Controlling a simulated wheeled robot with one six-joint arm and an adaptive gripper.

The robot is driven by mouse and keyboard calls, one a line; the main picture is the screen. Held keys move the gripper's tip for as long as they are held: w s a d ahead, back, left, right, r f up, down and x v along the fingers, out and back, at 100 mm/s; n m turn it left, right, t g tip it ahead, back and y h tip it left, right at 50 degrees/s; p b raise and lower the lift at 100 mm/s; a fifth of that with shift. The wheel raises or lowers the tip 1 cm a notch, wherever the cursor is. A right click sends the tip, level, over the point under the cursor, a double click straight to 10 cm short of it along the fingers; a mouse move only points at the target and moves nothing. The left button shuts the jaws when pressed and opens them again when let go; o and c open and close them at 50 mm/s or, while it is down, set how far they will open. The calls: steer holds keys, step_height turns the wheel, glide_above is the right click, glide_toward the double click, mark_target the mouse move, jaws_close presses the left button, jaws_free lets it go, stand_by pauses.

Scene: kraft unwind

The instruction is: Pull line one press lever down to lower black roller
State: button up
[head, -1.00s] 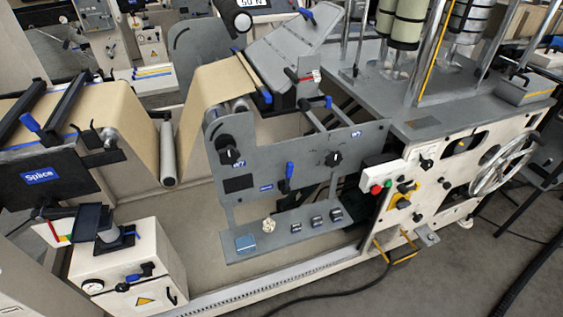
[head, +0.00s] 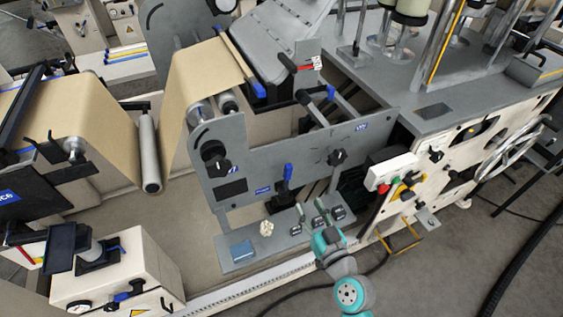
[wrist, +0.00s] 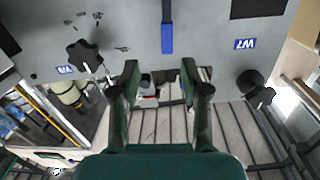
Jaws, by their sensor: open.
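A blue-handled lever (head: 288,172) stands upright on the grey side plate (head: 265,150), between two black knobs. It also shows in the wrist view (wrist: 167,38), where the plate looks upside down. I cannot read whether its label says line one. My gripper (head: 311,211) is open and empty, low in front of the plate and right of the lever. In the wrist view, my fingers (wrist: 160,80) are spread, with the blue lever tip ahead of the gap and apart from them. I cannot tell which roller is the black roller.
Knobs (head: 337,157) (head: 217,165) flank the lever. A white control box (head: 392,170) stands at right. Brown web (head: 205,75) runs over rollers at left.

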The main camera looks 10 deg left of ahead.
mark_target(290, 174)
steer(key=shift+y, duration=0.3)
steer(key=x, duration=0.9)
steer(key=r+x, duration=0.1)
steer(key=x, duration=0.3)
steer(key=shift+a+r, duration=0.1)
steer(key=shift+a, duration=0.25)
jaws_close()
